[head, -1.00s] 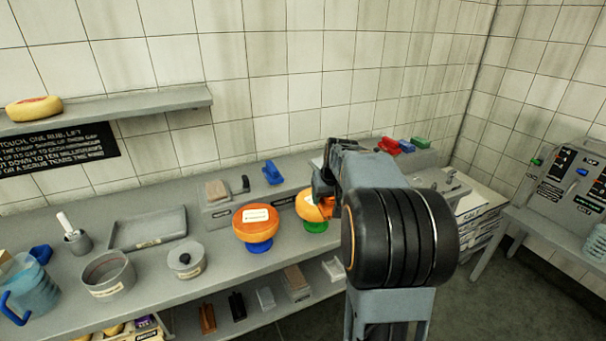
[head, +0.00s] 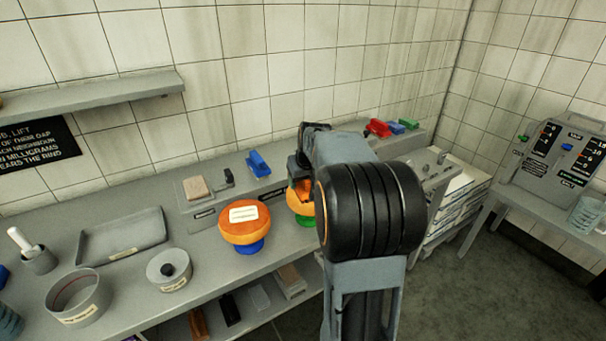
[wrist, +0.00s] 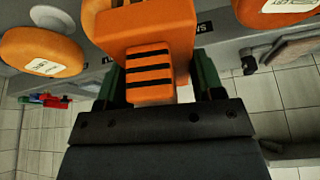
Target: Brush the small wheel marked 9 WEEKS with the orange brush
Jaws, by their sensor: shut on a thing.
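My gripper (wrist: 157,82) is shut on the orange brush (wrist: 150,30), whose block with black grip stripes fills the middle of the wrist view. Its bristles are hidden. One small orange wheel (head: 240,226) with a white label sits on a blue stand in the head view. A second orange wheel (head: 293,206) sits on a green stand, mostly hidden behind my arm and gripper. Both wheels flank the brush in the wrist view, one at left (wrist: 40,40) and one at top right (wrist: 268,12). Their label text is too small to read. Whether the brush touches a wheel cannot be told.
A raised ledge behind the wheels holds a blue item (head: 258,163) and a beige block (head: 195,187). Red, blue and green items (head: 378,128) stand farther right.

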